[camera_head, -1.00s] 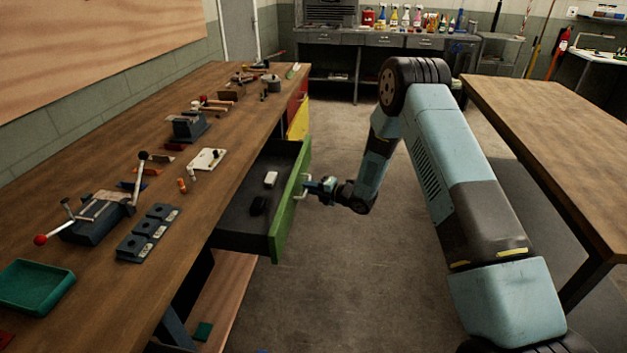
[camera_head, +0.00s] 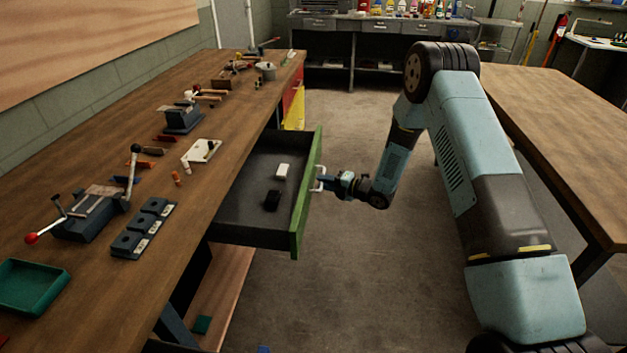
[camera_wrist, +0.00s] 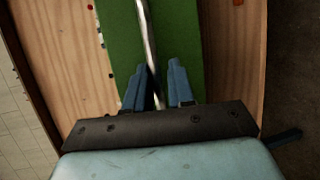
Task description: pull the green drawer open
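The green drawer (camera_head: 306,200) stands well out from the long wooden bench on the left, and its dark inside shows. A white block (camera_head: 283,171) and a black item (camera_head: 271,200) lie in it. Its pale bar handle (camera_head: 319,180) is on the green front. My gripper (camera_head: 324,182) is at this handle, reaching in from the right. In the wrist view, the blue fingers (camera_wrist: 156,72) lie on either side of the silver handle bar (camera_wrist: 147,35), close against it, with the green front (camera_wrist: 118,40) behind.
The bench top (camera_head: 215,115) carries a vise, small tools and a green tray (camera_head: 32,287). Yellow (camera_head: 294,108) and red drawers sit farther along. Another wooden table (camera_head: 560,130) stands on the right. The floor (camera_head: 335,270) between is clear.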

